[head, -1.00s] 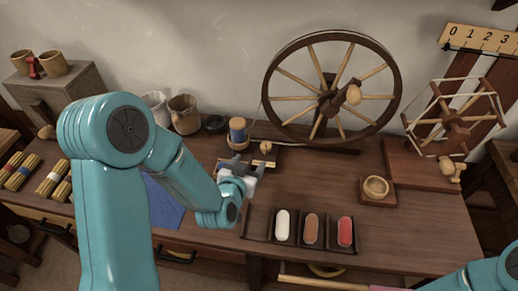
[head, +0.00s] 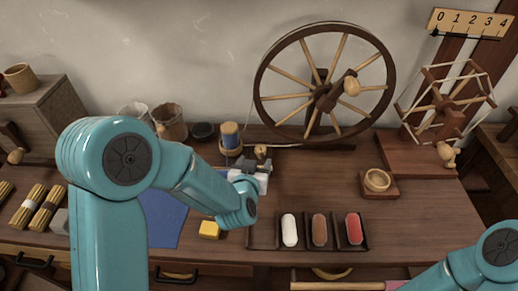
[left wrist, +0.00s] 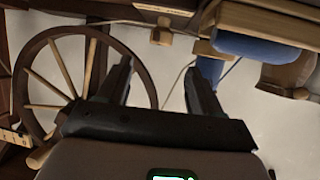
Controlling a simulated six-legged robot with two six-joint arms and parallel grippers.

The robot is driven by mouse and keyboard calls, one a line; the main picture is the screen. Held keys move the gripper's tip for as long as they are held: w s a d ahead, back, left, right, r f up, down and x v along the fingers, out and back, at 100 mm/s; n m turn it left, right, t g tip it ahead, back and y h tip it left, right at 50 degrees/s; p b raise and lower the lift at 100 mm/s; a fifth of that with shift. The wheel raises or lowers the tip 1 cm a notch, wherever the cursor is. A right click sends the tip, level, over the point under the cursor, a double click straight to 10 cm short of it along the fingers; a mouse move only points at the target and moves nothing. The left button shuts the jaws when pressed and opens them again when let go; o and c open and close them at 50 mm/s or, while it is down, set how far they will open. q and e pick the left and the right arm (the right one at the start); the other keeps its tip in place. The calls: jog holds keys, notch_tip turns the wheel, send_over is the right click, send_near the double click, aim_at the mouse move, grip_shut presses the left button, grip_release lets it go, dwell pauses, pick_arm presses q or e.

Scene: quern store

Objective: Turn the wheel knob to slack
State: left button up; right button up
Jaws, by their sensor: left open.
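The spinning wheel (head: 262,97) stands at the back of the bench, with a pale round handle (head: 351,86) by its hub. A small wooden knob (head: 261,151) sits left of the wheel's foot, beside the blue bobbin (head: 230,137). My left gripper (head: 252,165) is close in front of this small knob and partly hides its base. In the left wrist view the gripper (left wrist: 162,75) is open with nothing between its fingers; the small knob (left wrist: 162,32) is beyond the tips, below a pale lettered plate (left wrist: 163,7) whose words I cannot read. My right gripper is out of view.
A tray with white, brown and red pieces (head: 319,230) lies in front of the wheel. A yellow block (head: 210,229) and blue cloth (head: 164,215) lie near my left arm. A small bowl (head: 376,180) and a yarn winder (head: 447,105) stand right. The right front bench is clear.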

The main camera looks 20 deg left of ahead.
aim_at(260, 150)
pick_arm(q)
jog(key=x, duration=1.1)
jog(key=shift+w, duration=0.15)
jog(key=shift+c, duration=0.3)
jog(key=c, duration=0.9)
